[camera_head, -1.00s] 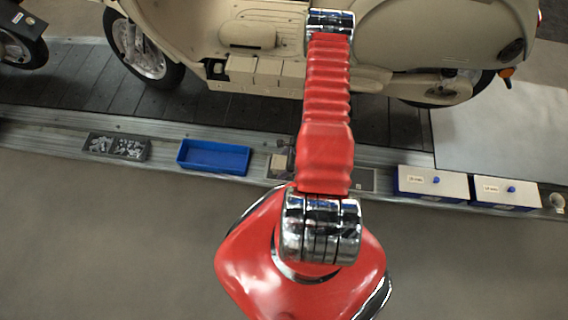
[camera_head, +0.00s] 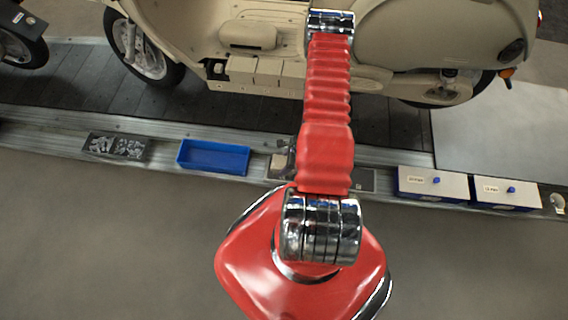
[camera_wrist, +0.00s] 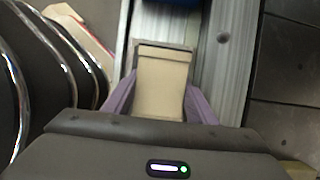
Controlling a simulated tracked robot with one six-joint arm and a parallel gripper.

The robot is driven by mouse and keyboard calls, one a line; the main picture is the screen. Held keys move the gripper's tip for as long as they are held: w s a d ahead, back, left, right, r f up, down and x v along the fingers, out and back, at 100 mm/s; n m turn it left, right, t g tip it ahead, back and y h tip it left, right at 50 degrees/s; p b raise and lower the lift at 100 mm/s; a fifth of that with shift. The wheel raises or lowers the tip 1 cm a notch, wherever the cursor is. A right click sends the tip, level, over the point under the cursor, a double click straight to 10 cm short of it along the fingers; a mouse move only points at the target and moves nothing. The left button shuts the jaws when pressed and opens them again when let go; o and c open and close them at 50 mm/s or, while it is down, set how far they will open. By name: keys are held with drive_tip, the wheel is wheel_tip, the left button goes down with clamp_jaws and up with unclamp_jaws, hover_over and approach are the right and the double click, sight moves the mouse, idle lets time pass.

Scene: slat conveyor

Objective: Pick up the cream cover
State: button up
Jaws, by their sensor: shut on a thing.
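The cream cover (camera_wrist: 161,82) is a flat, oblong piece, seen in the wrist view between the two purple fingers of my gripper (camera_wrist: 160,98). One finger is against each long side, and my gripper is shut on it. A grey-brown rim shows around its far end. In the head view a small part of the cream cover (camera_head: 278,161) shows at the rail, left of my red arm. My gripper is hidden by the arm there. I cannot tell whether the cover is clear of the surface below it.
A blue tray (camera_head: 213,157) and a grey parts bin (camera_head: 116,148) lie to the left along the rail. Two white-topped blue boxes (camera_head: 433,183) stand to the right. A cream scooter (camera_head: 250,55) stands on the dark slat conveyor (camera_head: 225,108) behind.

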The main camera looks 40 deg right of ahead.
sight(281, 161)
drive_tip(key=shift+r, duration=5)
drive_tip(key=shift+w+a+r, duration=0.2)
drive_tip(key=shift+w+r, duration=0.05)
drive_tip(key=shift+w, duration=0.2)
drive_tip(key=w+a+r+n+g, duration=0.35)
drive_tip(key=w+r+n, duration=0.25)
drive_tip(key=r+n, duration=0.3)
drive_tip(key=w+a+r+n+g+h, duration=0.1)
drive_tip(key=w+a+r+n+g, duration=0.1)
drive_tip(key=w+a+r+n, duration=0.65)
drive_tip(key=w+a+r+n+g, duration=0.15)
drive_tip(key=w+r+n, duration=0.25)
drive_tip(key=r+n, duration=0.55)
drive_tip(key=w+a+r+n+g+h, duration=0.1)
drive_tip(key=w+a+r, duration=0.2)
drive_tip(key=a+r, duration=0.6)
drive_tip(key=shift+w+r+h, duration=0.25)
drive_tip(key=shift+r+h, duration=0.15)
drive_tip(key=shift+r, duration=0.2)
